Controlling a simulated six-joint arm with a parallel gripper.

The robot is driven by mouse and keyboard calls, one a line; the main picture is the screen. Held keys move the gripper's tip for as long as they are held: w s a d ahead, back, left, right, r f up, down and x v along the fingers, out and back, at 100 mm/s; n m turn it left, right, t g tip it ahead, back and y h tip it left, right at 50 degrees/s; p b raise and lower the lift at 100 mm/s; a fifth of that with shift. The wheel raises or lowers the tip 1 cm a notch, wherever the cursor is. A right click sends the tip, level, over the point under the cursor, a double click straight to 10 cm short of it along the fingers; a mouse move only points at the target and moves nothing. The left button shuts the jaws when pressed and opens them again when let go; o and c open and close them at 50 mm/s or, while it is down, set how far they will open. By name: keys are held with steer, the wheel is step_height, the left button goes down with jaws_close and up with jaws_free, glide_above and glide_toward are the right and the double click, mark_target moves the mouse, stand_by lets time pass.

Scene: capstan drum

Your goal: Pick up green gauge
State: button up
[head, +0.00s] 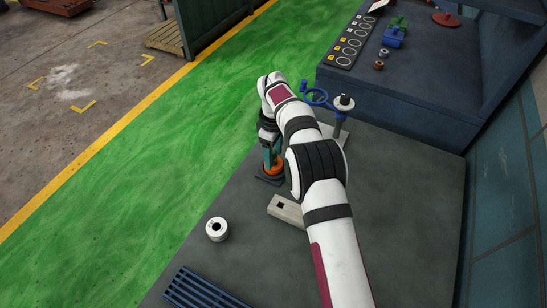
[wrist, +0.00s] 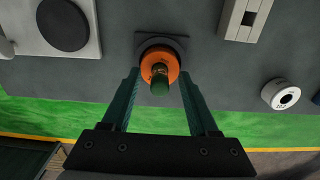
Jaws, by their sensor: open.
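The green gauge, a short green cylinder with a brownish band (wrist: 160,86), stands in an orange ring (wrist: 160,64) on a dark square base. The orange ring also shows in the head view (head: 272,170), at the grey table's left edge; there I cannot make out the gauge behind my arm and gripper. My gripper (wrist: 159,76) is open, with a dark teal finger on each side of the gauge and ring. Gaps show between the fingers and the gauge. In the head view my gripper (head: 270,154) is just above the orange ring, partly hidden by my arm.
A pale block with a square hole (head: 284,208) and a white hollow cylinder (head: 217,230) lie nearby on the grey table (head: 400,220). A blue handwheel (head: 316,98) stands behind my arm. A blue slatted grate (head: 195,290) is at the front. A blue bench (head: 420,90) stands at the back right.

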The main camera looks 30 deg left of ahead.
steer(key=shift+f, duration=0.2)
jaws_close()
steer(key=shift+r, duration=0.15)
